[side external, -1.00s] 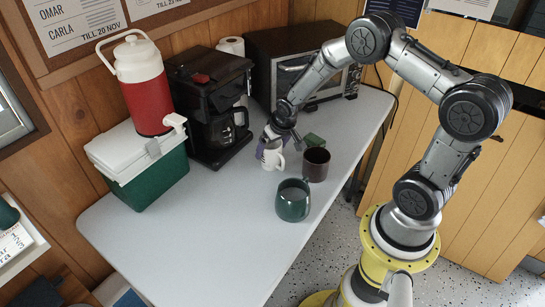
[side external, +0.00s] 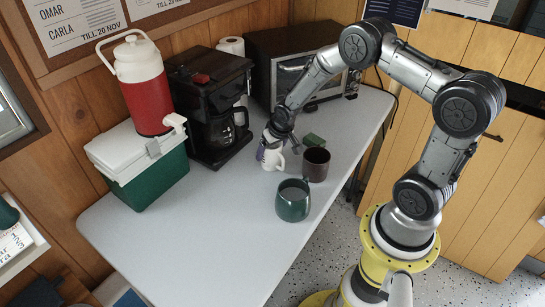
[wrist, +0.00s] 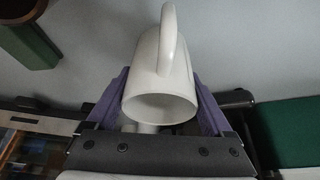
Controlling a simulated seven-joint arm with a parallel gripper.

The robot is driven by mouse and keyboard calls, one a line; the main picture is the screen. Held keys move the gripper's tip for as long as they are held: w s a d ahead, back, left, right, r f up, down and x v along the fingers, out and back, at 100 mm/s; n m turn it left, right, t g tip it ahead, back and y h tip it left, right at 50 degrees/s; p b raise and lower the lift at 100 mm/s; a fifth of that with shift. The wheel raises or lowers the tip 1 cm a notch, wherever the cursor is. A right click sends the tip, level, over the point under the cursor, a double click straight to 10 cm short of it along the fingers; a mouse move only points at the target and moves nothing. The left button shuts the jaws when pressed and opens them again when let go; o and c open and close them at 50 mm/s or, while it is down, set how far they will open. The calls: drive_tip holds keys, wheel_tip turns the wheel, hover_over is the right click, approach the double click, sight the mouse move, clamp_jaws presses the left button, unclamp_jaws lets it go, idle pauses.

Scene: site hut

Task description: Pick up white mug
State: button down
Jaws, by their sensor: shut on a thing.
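The white mug (side external: 273,158) is near the middle of the table, between the coffee maker and the two other mugs. In the wrist view the white mug (wrist: 160,82) fills the space between the purple fingers, its open mouth facing the camera and its handle pointing away from the palm. My gripper (side external: 265,150) is shut on the mug, with one finger on each side of its body (wrist: 160,90). In the side view the gripper partly hides the mug. I cannot tell whether its base touches the table.
A dark brown mug (side external: 315,165) and a green mug (side external: 293,201) stand close to the right and front. The front left table (side external: 190,235) is clear.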

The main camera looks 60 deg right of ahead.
drive_tip(key=shift+w+r, duration=0.1)
drive_tip(key=shift+r, duration=0.15)
drive_tip(key=shift+r, duration=0.65)
drive_tip(key=v, duration=0.2)
drive_tip(key=s+v, duration=0.1)
drive_tip(key=v, duration=0.5)
drive_tip(key=shift+s+a+f, duration=0.1)
drive_tip(key=shift+s, duration=0.35)
drive_tip(key=shift+s+a+r, duration=1.25)
drive_tip(key=shift+s+r, duration=0.9)
drive_tip(key=shift+s, duration=2.1)
drive_tip(key=w+f, duration=0.1)
drive_tip(key=w, duration=0.1)
drive_tip(key=w+d+f, duration=0.1)
drive_tip(key=w, duration=0.2)
drive_tip(key=w+d+f, duration=0.1)
drive_tip(key=w, duration=0.1)
drive_tip(key=shift+w+d+f, duration=0.15)
drive_tip(key=shift+w+f, duration=0.1)
drive_tip(key=shift+f, duration=0.1)
drive_tip(key=shift+w+d+f, duration=0.3)
drive_tip(key=shift+w+f, duration=0.65)
drive_tip(key=shift+f, duration=0.1)
drive_tip(key=shift+w+d+f, duration=0.3)
drive_tip(key=shift+w+f, duration=0.6)
drive_tip(key=shift+f, duration=0.2)
drive_tip(key=shift+w+d+f, duration=0.25)
drive_tip(key=shift+w+f, duration=0.7)
drive_tip(key=shift+f, duration=1.5)
